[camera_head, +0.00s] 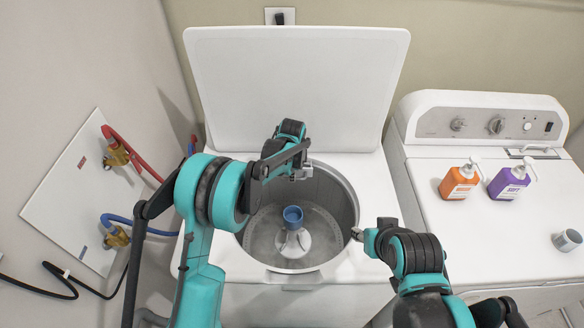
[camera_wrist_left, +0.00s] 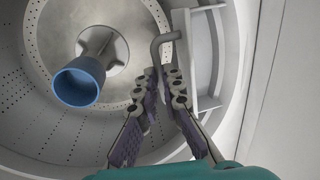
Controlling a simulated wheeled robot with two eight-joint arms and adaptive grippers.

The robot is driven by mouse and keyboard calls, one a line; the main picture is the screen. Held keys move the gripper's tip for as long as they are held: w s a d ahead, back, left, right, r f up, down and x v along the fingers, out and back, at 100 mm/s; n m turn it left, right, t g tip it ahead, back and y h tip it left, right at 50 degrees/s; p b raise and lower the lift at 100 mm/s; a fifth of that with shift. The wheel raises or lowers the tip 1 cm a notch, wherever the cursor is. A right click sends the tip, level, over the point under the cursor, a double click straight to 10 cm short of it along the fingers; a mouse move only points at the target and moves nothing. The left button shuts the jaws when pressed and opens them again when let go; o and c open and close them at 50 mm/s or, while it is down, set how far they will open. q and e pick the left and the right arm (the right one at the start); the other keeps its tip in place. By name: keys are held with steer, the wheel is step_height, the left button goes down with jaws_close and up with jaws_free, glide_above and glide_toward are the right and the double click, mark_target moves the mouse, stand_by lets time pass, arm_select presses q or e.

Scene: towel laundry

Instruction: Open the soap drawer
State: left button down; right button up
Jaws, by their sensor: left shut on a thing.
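The soap drawer (camera_wrist_left: 206,56) shows in the left wrist view as a pale frame at the washer tub's rim, with a bent grey handle (camera_wrist_left: 156,46). My left gripper (camera_wrist_left: 163,82) is shut on the handle's lower end. In the head view my left gripper (camera_head: 298,172) is at the back of the tub opening, and the arm and gripper hide most of the drawer. How far the drawer is out, I cannot tell. My right gripper (camera_head: 362,235) is at the tub's right front edge, away from the drawer; its jaws are unclear.
The washer lid (camera_head: 290,85) stands open behind the tub (camera_head: 340,205). A blue cup-topped agitator (camera_head: 293,215) rises in the tub. On the right machine (camera_head: 490,250) stand an orange bottle (camera_head: 459,183), a purple bottle (camera_head: 508,184) and a grey cup (camera_head: 567,240). Hoses run along the left wall.

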arm_select(q)
steer(key=s, duration=0.3)
steer(key=shift+s, duration=0.15)
steer(key=c, duration=1.9)
jaws_free()
steer(key=r+p, duration=0.1)
steer(key=r, duration=0.2)
steer(key=s+r+p, duration=0.1)
steer(key=r+p, duration=0.1)
steer(key=r, duration=0.1)
steer(key=r+p, duration=0.2)
steer(key=r, duration=0.1)
steer(key=shift+s, duration=0.25)
steer(key=shift+f, duration=0.1)
